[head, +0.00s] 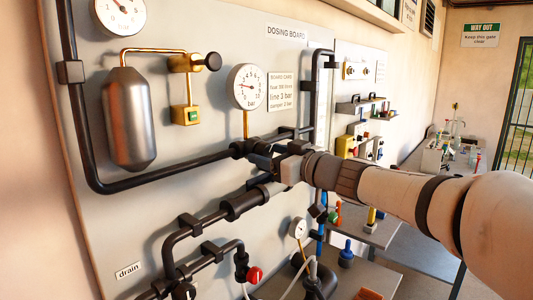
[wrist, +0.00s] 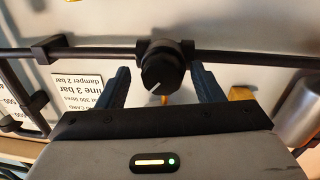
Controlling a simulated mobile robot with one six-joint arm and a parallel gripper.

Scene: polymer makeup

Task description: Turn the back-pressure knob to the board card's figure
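The black back-pressure knob (wrist: 163,73) with a white pointer line sits on the dark pipe in the wrist view. My gripper (wrist: 160,69) is open, one dark finger on each side of the knob, with visible gaps between. In the head view my gripper (head: 264,152) is at the pipe below the round gauge (head: 246,86), and hides most of the knob. The gauge needle points left; its exact reading is too small to tell. The board card (head: 283,92) reads line 3 bar and damper 2 bar; it shows upside down in the wrist view (wrist: 79,95).
Dark pipes (head: 160,174) run across the dosing board (head: 205,20). A metal damper vessel (head: 131,120) and a brass valve with a black knob (head: 212,61) are on the left. A lower pipe with a thick sleeve (head: 245,203) passes below my gripper.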

